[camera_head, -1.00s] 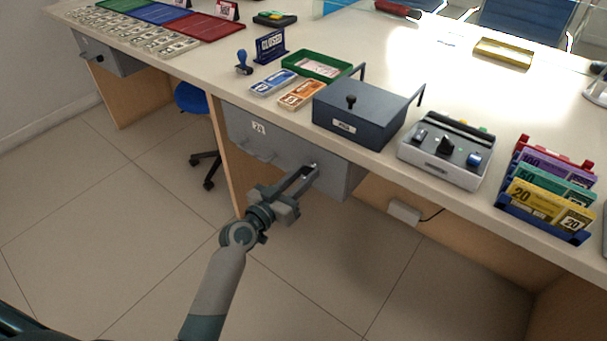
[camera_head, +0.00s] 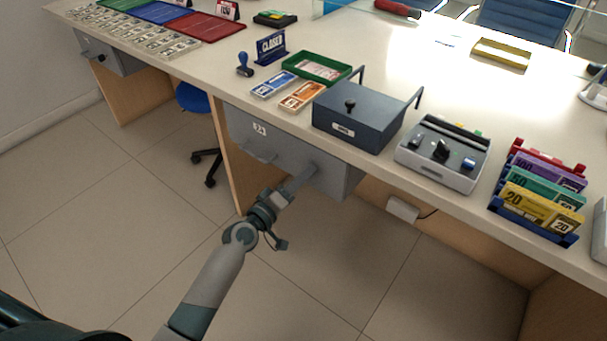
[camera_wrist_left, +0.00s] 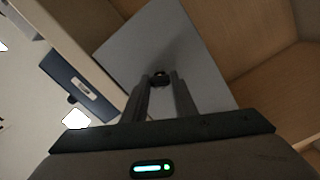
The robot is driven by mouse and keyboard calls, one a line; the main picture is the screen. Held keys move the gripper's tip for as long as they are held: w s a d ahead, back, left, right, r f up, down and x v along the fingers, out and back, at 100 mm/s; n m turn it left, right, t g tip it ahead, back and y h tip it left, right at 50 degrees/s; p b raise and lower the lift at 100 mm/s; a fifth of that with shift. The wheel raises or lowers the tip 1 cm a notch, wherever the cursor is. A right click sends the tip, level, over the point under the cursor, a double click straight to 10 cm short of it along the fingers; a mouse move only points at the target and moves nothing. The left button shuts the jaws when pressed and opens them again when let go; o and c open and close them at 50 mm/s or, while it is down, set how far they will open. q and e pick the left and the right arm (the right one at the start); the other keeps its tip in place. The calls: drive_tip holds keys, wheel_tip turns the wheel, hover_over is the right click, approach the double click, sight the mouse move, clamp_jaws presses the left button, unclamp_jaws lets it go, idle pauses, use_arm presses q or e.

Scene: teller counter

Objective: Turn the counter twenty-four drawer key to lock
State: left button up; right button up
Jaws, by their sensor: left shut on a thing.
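The grey drawer (camera_head: 283,152) with a number label, too small to read surely, hangs under the counter and looks closed. My left gripper (camera_head: 308,173) reaches its front near the right end. In the left wrist view, the dark key (camera_wrist_left: 160,78) sits at the drawer face between the fingertips of my left gripper (camera_wrist_left: 160,86), which is shut on it. In the head view the fingers hide the key. The wrist view is rolled, with the drawer face slanted. My right gripper is not in view.
A dark cash box (camera_head: 365,112) stands on the counter (camera_head: 450,95) above the drawer. A grey device (camera_head: 443,155) and a banknote rack (camera_head: 540,195) stand to its right. The floor (camera_head: 320,270) below is clear. A white box (camera_head: 402,209) hangs under the counter.

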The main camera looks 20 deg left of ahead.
use_arm(q)
drive_tip(key=shift+n+p, duration=0.55)
drive_tip(key=shift+n, duration=2.35)
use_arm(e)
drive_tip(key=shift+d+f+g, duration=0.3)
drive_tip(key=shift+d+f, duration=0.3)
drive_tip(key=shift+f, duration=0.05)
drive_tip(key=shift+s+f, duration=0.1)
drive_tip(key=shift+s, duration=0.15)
use_arm(q)
drive_tip(key=o, duration=1)
drive_tip(key=shift+o, duration=0.2)
